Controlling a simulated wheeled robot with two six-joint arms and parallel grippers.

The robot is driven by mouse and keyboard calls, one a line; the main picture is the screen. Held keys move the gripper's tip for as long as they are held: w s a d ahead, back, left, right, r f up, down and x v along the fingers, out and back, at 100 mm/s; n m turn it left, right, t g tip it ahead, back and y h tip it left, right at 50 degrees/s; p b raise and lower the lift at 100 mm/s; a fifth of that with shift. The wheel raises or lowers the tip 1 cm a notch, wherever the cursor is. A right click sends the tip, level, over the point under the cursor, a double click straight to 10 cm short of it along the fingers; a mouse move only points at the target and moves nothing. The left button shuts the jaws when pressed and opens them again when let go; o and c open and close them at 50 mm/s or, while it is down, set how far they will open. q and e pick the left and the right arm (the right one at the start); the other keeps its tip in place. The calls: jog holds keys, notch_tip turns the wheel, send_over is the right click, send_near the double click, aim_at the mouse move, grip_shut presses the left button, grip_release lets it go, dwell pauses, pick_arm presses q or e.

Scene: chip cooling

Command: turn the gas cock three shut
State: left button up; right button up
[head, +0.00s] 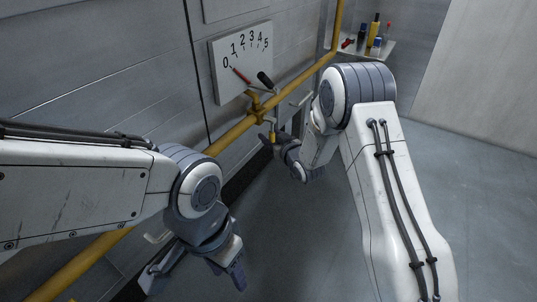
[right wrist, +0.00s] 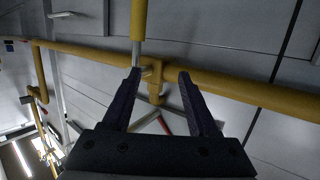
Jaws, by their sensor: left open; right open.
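A yellow gas cock body (right wrist: 157,92) sits on the yellow pipe (head: 232,134) below the dial plate. A lever with a silver stem and yellow grip (right wrist: 139,20) stands out from it, across the pipe; part of the yellow grip (head: 272,137) also shows in the head view. My right gripper (head: 272,138) is open and empty beside this lever. In the right wrist view, its fingers (right wrist: 160,74) point at the cock, with the lever near the left fingertip; contact cannot be told. My left gripper (head: 197,277) is open and empty at lower left, away from the cock.
The white dial plate (head: 228,62) bears numbers 0 to 5 and a red pointer near 0. A black-gripped lever (head: 265,79) stands beside it. The floor (head: 300,240) between my arms is clear.

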aim_at(273, 140)
jog(key=w+d+f+t+b, duration=0.1)
jog(key=d+f+t+b, duration=0.1)
jog(key=d+f+b, duration=0.35)
jog(key=shift+y, duration=0.3)
jog(key=x, duration=0.3)
jog(key=a+f+b+x, duration=0.1)
jog(key=x, duration=0.6)
jog(key=shift+s+a+f, duration=0.25)
jog(key=shift+s+f, duration=0.1)
pick_arm(q)
notch_tip(273, 140, down, 10)
jog(key=shift+r+b, duration=0.25)
jog(key=shift+b, duration=0.15)
pick_arm(e)
jog(key=shift+w+a+r, duration=0.1)
jog(key=shift+w+a, duration=0.15)
jog(key=shift+w, duration=0.4)
grip_shut()
